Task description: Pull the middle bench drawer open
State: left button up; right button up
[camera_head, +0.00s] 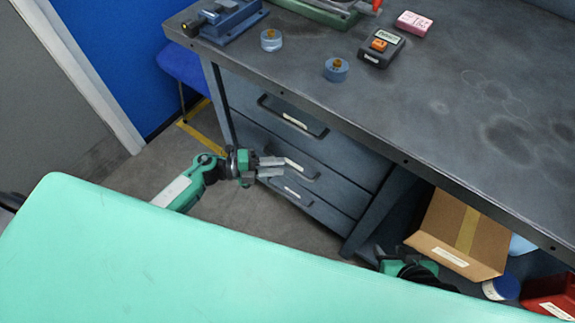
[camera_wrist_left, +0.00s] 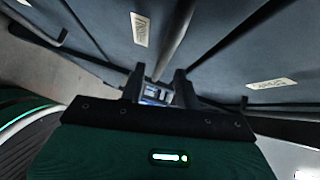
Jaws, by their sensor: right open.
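The middle drawer (camera_head: 322,182) is the second grey-blue front down in the bench. It looks closed, with a bar handle (camera_head: 303,171) and a pale label. My left gripper (camera_head: 284,167) is at the left end of this handle, its two fingers apart. In the left wrist view, the fingers (camera_wrist_left: 157,85) stand open with a gap between them, close to the drawer fronts. I cannot tell whether they touch the handle. My right gripper (camera_head: 380,255) is low by the bench leg, partly hidden by my green body.
The top drawer (camera_head: 270,105) and bottom drawer (camera_head: 305,201) look closed. The bench top (camera_head: 440,110) holds a blue vise (camera_head: 225,20), two round pieces, a dark device (camera_head: 381,48) and a pink box (camera_head: 413,23). A cardboard box (camera_head: 455,230) and red bin (camera_head: 548,297) sit below right.

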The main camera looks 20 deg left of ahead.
aim_at(287, 165)
pick_arm(q)
jog(key=shift+x, duration=1.95)
grip_shut()
